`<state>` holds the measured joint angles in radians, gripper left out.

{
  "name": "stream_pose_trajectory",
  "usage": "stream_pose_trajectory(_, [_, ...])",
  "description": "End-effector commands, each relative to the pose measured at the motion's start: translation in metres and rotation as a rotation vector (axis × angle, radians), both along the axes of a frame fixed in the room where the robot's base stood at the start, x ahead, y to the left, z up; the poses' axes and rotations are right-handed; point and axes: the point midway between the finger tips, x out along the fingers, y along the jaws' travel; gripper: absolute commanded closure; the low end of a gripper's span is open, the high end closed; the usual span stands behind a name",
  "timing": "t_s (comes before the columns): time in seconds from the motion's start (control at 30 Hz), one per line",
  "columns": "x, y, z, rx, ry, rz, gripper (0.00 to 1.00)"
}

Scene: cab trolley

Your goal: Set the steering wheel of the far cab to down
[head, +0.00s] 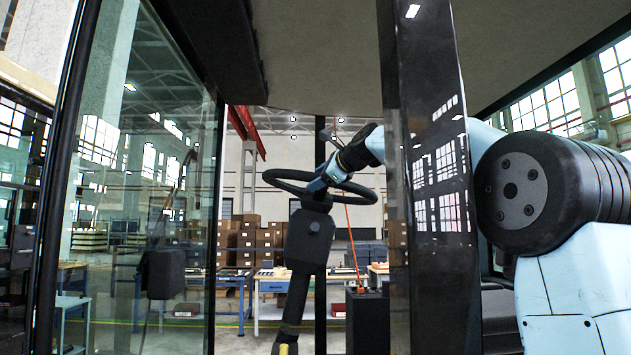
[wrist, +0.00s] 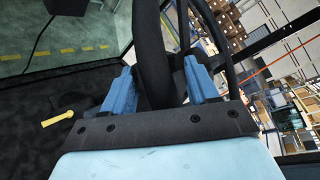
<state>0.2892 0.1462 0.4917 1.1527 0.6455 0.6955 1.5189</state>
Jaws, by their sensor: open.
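The black steering wheel (head: 276,181) is in the middle of the head view, on top of a dark steering column (head: 308,240) inside the cab. My gripper (head: 322,178) reaches in from the right and is at the wheel. In the wrist view the blue fingers of my gripper (wrist: 159,72) stand apart on either side of the thick black wheel rim (wrist: 152,50). The rim runs between them; I cannot tell whether either finger touches it. A yellow lever end (wrist: 57,118) shows at left in the wrist view, and near the column foot in the head view (head: 283,349).
A dark cab pillar (head: 432,200) stands in front of my arm. A glass door (head: 140,190) is at the left, and the cab roof (head: 320,50) is above. Shelves of brown boxes (head: 268,238) and workbenches lie beyond the cab.

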Motion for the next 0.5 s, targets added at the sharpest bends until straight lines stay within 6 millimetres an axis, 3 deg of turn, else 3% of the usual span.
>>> stream_pose_trajectory(0.5, [0.0113,0.008,-0.0035,0.0,-0.001,0.0,0.41])
